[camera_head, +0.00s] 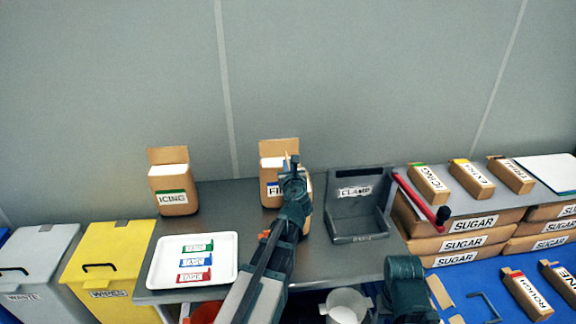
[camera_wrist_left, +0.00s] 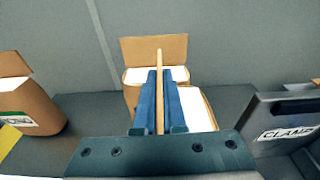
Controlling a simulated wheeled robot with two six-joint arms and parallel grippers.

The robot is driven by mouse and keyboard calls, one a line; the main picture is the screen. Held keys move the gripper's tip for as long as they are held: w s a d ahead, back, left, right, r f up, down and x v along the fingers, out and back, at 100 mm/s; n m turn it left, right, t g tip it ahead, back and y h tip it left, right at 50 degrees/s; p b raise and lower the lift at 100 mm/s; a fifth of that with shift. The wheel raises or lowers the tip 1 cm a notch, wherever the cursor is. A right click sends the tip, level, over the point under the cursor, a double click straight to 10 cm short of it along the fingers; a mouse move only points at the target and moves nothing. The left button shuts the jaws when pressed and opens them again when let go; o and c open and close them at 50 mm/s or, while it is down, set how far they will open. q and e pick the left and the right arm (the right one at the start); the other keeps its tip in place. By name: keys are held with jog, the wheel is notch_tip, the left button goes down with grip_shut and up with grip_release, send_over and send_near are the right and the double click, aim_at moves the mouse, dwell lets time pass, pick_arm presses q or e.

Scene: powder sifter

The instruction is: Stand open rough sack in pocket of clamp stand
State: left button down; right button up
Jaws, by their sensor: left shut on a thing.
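My left gripper (camera_head: 291,165) is shut on the upright flap of an open tan sack, seen edge-on between the fingers in the left wrist view (camera_wrist_left: 160,90). White powder shows in this held sack (camera_wrist_left: 197,108), right of the fingers. Its label is hidden, and I cannot tell whether it touches the table. Another open sack (camera_head: 279,148), its label partly covered, stands just behind. The grey clamp stand (camera_head: 352,175), labelled CLAMP, is to the right with an empty pocket and a red lever (camera_head: 414,197). It also shows in the left wrist view (camera_wrist_left: 285,105).
An open ICING sack (camera_head: 173,185) stands left. A white tray (camera_head: 160,280) holds coloured labels. SUGAR sacks (camera_head: 470,225) are stacked right of the clamp, with small packs on top. A ROUGH sack (camera_head: 527,295) lies on the blue surface. A grey wall is behind.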

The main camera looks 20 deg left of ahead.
pick_arm(q)
jog(key=shift+f, duration=0.45)
jog(key=shift+r, duration=0.1)
pick_arm(e)
jog(key=shift+f, duration=0.4)
pick_arm(q)
jog(key=c, duration=1)
grip_release()
jog(key=shift+s, duration=0.1)
